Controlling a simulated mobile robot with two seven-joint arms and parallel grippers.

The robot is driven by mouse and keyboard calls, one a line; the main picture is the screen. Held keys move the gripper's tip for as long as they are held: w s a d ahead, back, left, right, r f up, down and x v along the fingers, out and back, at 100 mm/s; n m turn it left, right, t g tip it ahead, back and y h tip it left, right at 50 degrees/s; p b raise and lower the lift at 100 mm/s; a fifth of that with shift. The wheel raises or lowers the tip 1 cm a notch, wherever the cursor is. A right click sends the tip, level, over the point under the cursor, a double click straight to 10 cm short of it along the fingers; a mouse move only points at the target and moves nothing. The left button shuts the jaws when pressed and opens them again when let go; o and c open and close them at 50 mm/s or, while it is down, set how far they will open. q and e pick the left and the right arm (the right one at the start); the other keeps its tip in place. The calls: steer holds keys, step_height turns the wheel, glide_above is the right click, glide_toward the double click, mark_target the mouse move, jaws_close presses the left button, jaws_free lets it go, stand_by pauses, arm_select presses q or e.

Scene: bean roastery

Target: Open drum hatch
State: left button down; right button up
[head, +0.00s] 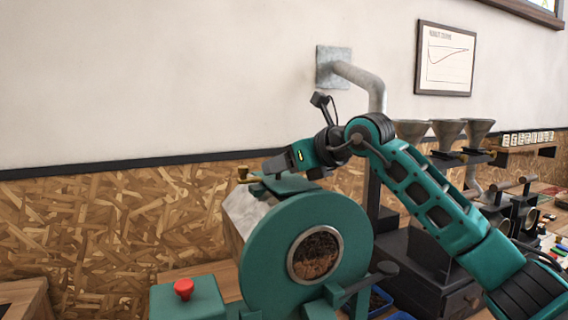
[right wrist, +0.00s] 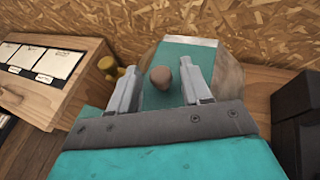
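The teal drum roaster (head: 258,245) stands at the lower middle of the head view, with dark brown beans behind its round front window (head: 316,254). Its top hatch is a teal plate (head: 287,186), which looks closed. In the right wrist view the hatch plate (right wrist: 192,52) carries a rounded brown knob (right wrist: 161,78). My right gripper (head: 270,168) is over the top of the drum. In the right wrist view the right gripper (right wrist: 160,66) is open, one finger on each side of the knob, with gaps visible. My left gripper is not in view.
A red button (head: 183,287) sits on a teal box left of the drum. A dark lever (head: 372,280) sticks out at the drum's front right. A brass fitting (right wrist: 116,70) is left of the fingers. A wooden stand with cards (right wrist: 50,65) is farther left.

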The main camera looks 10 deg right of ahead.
jaws_close()
stand_by(0.5)
